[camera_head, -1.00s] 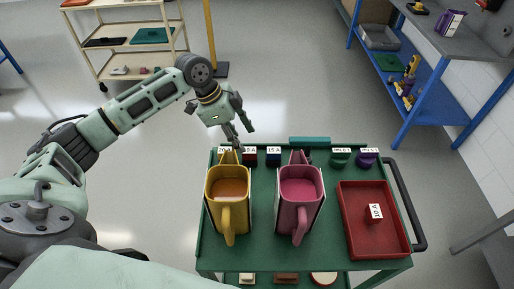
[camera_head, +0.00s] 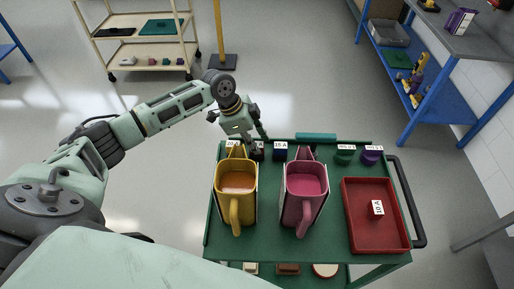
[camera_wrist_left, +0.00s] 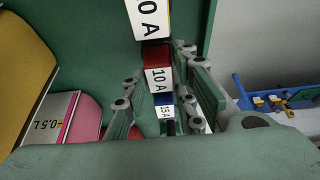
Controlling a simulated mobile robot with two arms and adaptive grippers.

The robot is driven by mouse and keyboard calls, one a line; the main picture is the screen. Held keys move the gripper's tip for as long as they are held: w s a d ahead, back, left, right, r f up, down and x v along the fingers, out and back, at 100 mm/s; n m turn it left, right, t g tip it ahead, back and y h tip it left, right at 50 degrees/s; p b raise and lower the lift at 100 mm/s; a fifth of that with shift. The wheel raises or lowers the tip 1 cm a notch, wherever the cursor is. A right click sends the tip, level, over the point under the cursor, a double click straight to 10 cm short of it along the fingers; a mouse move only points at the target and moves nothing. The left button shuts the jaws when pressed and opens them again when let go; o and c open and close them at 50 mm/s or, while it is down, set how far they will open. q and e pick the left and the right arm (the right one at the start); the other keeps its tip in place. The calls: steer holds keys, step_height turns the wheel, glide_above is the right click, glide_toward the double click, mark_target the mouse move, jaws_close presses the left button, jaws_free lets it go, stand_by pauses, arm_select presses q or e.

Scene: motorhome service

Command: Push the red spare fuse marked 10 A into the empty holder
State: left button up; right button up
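A red fuse marked 10 A (camera_wrist_left: 157,56) stands between a yellow fuse (camera_wrist_left: 150,18) and a blue 15 A fuse (camera_wrist_left: 163,102) in the left wrist view. My left gripper (camera_head: 258,143) is over this row at the cart's back edge and mostly hides the red fuse in the head view. In the wrist view the fingers (camera_wrist_left: 165,112) are spread on either side of the row, with gaps beside the red fuse. Another red piece labelled 10 A (camera_head: 377,209) lies in the red tray (camera_head: 356,238). I cannot make out an empty holder. My right gripper is out of view.
A yellow jug (camera_head: 236,197) and a pink jug (camera_head: 304,197) stand on the green cart (camera_head: 270,235) just in front of the row. Green (camera_head: 345,156) and purple (camera_head: 371,157) pieces stand at the back right. A blue workbench (camera_head: 430,110) is beyond.

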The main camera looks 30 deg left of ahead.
arm_select(q)
steer(key=shift+c, duration=0.9)
steer(key=shift+s, duration=0.1)
steer(key=c, duration=0.3)
steer(key=shift+r, duration=0.15)
steer(key=shift+c, duration=0.2)
step_height(320, 180, up, 8)
steer(key=shift+r+b, duration=0.25)
steer(key=shift+b, duration=0.8)
steer(key=shift+r, duration=0.65)
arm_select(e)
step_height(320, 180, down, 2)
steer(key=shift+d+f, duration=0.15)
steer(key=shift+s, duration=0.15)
